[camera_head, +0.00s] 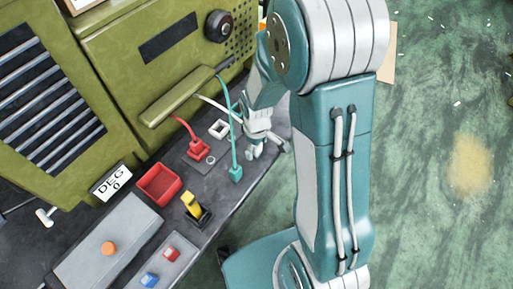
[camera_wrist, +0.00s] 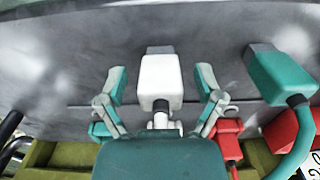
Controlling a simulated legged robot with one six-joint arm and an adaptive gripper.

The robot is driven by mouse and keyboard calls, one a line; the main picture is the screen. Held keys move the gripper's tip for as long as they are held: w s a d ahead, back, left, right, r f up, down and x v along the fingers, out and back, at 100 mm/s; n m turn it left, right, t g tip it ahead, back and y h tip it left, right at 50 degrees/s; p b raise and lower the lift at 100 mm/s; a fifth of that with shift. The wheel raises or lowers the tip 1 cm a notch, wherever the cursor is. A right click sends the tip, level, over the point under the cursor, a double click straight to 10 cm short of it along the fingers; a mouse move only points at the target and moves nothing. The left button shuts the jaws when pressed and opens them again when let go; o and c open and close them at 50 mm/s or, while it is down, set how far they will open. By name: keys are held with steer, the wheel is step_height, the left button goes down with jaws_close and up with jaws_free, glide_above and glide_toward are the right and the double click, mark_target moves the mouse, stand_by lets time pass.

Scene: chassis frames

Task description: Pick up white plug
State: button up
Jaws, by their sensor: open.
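The white plug (camera_wrist: 160,82) lies on the dark bench top, in the middle of the wrist view, with its grey tip pointing away from my gripper. My gripper (camera_wrist: 162,76) is open, with one teal-tipped finger on each side of the plug and a visible gap on both sides. In the head view my gripper (camera_head: 264,150) is low over the bench's right edge. There I cannot tell the plug apart from the pale gripper parts; a white cable (camera_head: 214,106) runs toward it.
A teal plug (camera_wrist: 281,76) lies close on the right in the wrist view. A red plug (camera_head: 198,149), a white square frame (camera_head: 219,129), a red tray (camera_head: 159,183) and a yellow switch (camera_head: 193,207) are on the bench. A green machine (camera_head: 150,90) stands behind.

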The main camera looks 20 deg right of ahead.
steer(key=shift+c, duration=0.3)
jaws_close()
